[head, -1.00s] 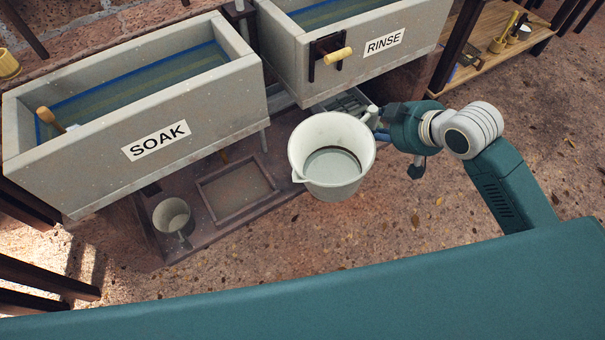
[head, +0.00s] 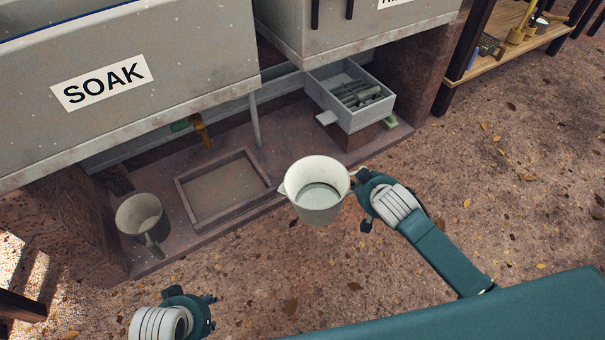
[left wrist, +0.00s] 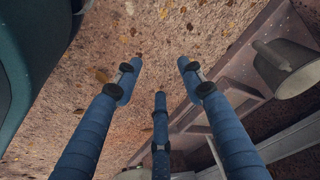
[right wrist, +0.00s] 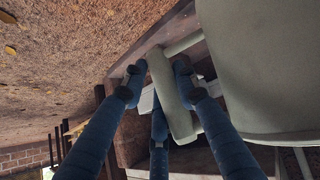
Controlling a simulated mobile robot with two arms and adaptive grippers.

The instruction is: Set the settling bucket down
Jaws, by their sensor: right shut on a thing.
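A pale bucket (head: 312,208) with a pouring lip, likely the settling bucket, is upright in the head view with grey liquid inside. My right gripper (head: 357,180) is at its right side. In the right wrist view my right gripper (right wrist: 165,88) is shut on its bar-like handle (right wrist: 170,95), and the bucket's wall (right wrist: 270,65) fills the right side. The bucket appears held in front of the low ledge (head: 178,250). My left gripper (head: 208,308) is low at the left; in the left wrist view its fingers (left wrist: 157,72) are spread and empty.
On the ledge are a framed shallow bed (head: 225,182), a smaller grey pot (head: 140,214) with a handle, and a grey box (head: 350,95) holding dark bars. The SOAK trough (head: 170,75) overhangs the ledge. Open leaf-strewn ground lies in front; a wooden shelf (head: 505,55) stands right.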

